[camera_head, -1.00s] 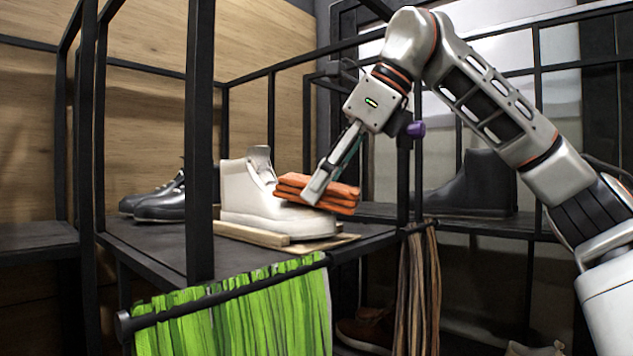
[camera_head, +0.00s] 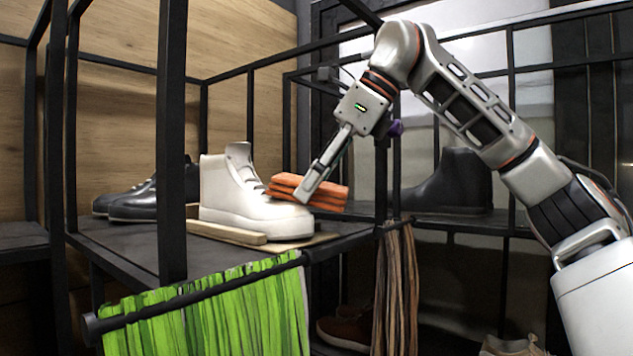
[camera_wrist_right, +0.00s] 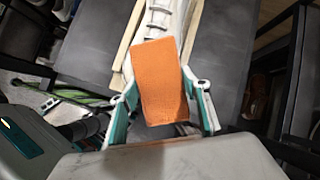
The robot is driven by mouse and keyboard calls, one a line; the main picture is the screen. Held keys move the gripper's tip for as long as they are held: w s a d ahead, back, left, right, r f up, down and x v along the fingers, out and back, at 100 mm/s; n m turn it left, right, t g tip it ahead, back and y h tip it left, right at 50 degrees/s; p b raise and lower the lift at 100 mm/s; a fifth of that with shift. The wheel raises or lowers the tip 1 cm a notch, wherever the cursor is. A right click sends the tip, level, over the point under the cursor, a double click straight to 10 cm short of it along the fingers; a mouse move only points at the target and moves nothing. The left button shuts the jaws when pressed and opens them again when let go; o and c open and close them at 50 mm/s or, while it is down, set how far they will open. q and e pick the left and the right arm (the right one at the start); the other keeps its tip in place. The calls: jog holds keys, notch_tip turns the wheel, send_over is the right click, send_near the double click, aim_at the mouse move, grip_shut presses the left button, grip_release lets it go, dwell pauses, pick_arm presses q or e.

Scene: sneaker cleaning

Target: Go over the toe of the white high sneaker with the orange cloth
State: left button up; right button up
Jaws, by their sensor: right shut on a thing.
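The white high sneaker (camera_head: 232,192) stands upright on a wooden board on the dark shelf, its toe to the right. The folded orange cloth (camera_head: 330,194) is at the toe end of the sneaker. My right gripper (camera_head: 308,190) is shut on the cloth, tilted down from the upper right. In the right wrist view the cloth (camera_wrist_right: 160,82) sits between the fingers of the gripper (camera_wrist_right: 163,112) and hides the toe; the sneaker's laced upper (camera_wrist_right: 164,20) shows beyond it. Whether the cloth presses on the toe is hard to tell. My left gripper is not in view.
Black shoes (camera_head: 135,198) stand left of the sneaker, and a dark boot (camera_head: 455,182) stands on a shelf behind right. Black rack posts (camera_head: 172,140) rise in front. Green cloth (camera_head: 215,315) and brown strips (camera_head: 395,290) hang from the front rails.

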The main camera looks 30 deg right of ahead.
aim_at(282, 186)
jog(key=shift+s+a+r, duration=0.1)
jog(key=shift+s+a, duration=0.3)
jog(key=shift+a, duration=0.8)
jog(key=shift+s+a, duration=0.45)
jog(key=shift+a, duration=0.75)
jog(key=shift+s+a+r, duration=0.1)
jog(key=shift+s+a, duration=0.3)
jog(key=shift+a, duration=0.8)
jog(key=shift+f, duration=0.15)
jog(key=shift+w+d, duration=0.5)
jog(key=shift+d, duration=0.8)
jog(key=shift+w+d, duration=0.45)
jog(key=shift+d, duration=0.85)
jog(key=shift+w+d, duration=0.5)
jog(key=shift+d, duration=0.8)
jog(key=shift+f, duration=0.1)
jog(key=shift+s+a+f, duration=0.1)
jog(key=shift+s+a, duration=0.25)
jog(key=shift+a, duration=0.45)
jog(key=shift+s+a+f, duration=0.1)
jog(key=shift+s+a, duration=0.2)
jog(key=shift+a, duration=0.5)
jog(key=shift+s+a+f, duration=0.1)
jog(key=shift+s+a, duration=0.25)
jog(key=shift+a, duration=0.45)
jog(key=shift+s+a+r, duration=0.1)
jog(key=shift+s+a, duration=0.15)
jog(key=shift+a, duration=0.55)
jog(key=shift+s+a, duration=0.2)
jog(key=shift+a, duration=0.55)
